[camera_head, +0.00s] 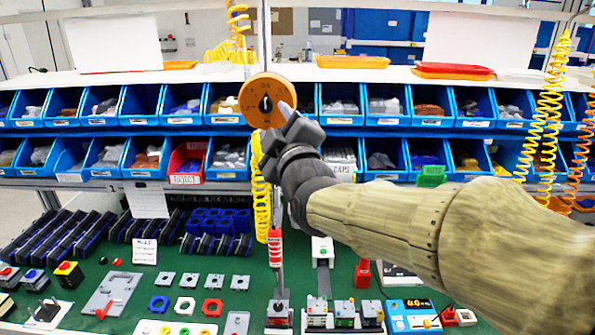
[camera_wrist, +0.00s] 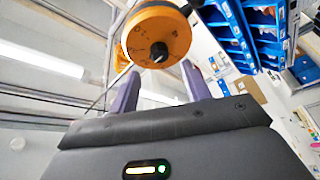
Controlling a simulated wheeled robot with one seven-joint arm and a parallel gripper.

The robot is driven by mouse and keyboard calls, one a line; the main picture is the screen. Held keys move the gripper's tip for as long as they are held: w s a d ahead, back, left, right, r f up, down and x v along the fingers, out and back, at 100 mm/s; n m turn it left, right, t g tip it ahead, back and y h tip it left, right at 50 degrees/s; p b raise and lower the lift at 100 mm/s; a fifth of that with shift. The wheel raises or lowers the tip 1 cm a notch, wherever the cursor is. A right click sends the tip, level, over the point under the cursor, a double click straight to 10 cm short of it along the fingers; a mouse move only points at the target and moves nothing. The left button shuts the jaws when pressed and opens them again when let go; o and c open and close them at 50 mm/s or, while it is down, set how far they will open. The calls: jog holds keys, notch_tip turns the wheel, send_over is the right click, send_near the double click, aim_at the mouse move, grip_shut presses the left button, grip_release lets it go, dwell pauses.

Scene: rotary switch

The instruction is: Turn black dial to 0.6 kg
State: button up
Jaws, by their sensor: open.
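The black dial (camera_head: 265,104) is a small knob in the middle of a round orange plate (camera_head: 249,98) with dark markings, hanging in front of the shelves. In the wrist view the black dial (camera_wrist: 159,52) faces me on the orange plate (camera_wrist: 155,22). The markings are too small to read for certain, so I cannot tell the setting. My gripper (camera_head: 275,122) is just below and right of the dial. In the wrist view my gripper (camera_wrist: 160,70) is open and empty, with one finger on each side below the dial. The fingers look apart from the knob.
Rows of blue bins (camera_head: 140,103) with parts stand behind the dial. A yellow coiled hose (camera_head: 262,200) hangs below it. The green workbench (camera_head: 200,265) beneath holds many parts and tools. Another coiled hose (camera_head: 545,110) hangs at the right.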

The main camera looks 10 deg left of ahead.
jog(key=p+v, duration=0.3)
jog(key=v, duration=0.9)
dwell(0.4)
jog(key=w+d+f+m+g+h, duration=0.25)
jog(key=d+f+m+g, duration=0.2)
jog(key=f, duration=0.55)
jog(key=w+d+f+m+g+h, duration=0.1)
jog(key=d+f+m+g+h, duration=0.3)
jog(key=f, duration=0.7)
jog(key=s+d+f+m+g+h, duration=0.2)
jog(key=s+d+f+m+g, duration=0.5)
jog(key=d+f, duration=0.4)
jog(key=s+m, duration=0.1)
jog(key=s, duration=0.1)
jog(key=shift+s+f, duration=0.35)
jog(key=shift+s, duration=0.05)
